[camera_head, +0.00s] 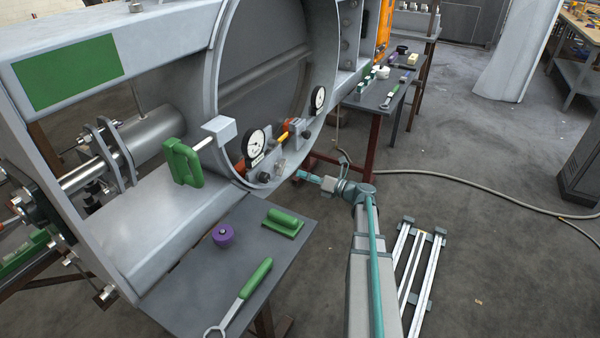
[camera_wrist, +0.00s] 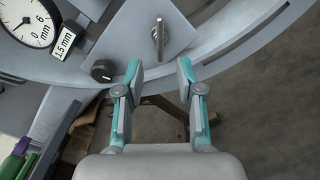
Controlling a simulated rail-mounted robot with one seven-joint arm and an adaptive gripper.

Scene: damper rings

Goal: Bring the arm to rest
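My gripper (camera_head: 308,178) is at the end of my arm, just right of the lower rim of the large grey ring housing (camera_head: 222,95). In the wrist view my gripper (camera_wrist: 160,78) has its two teal and grey fingers apart, with nothing between them. A black knob (camera_wrist: 103,70) and a metal lever (camera_wrist: 158,38) on a grey plate lie beyond the fingertips. Whether a fingertip touches the housing cannot be told. A white dial gauge (camera_wrist: 27,20) with a "1.5 mm" label is at the upper left.
A grey table (camera_head: 190,300) at the front holds a purple knob (camera_head: 222,235), a green-handled float (camera_head: 284,222) and a green-handled wrench (camera_head: 240,297). A tool bench (camera_head: 375,100) stands behind. A hose (camera_head: 450,178) and metal rails (camera_head: 418,270) lie on the floor at right, otherwise mostly free.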

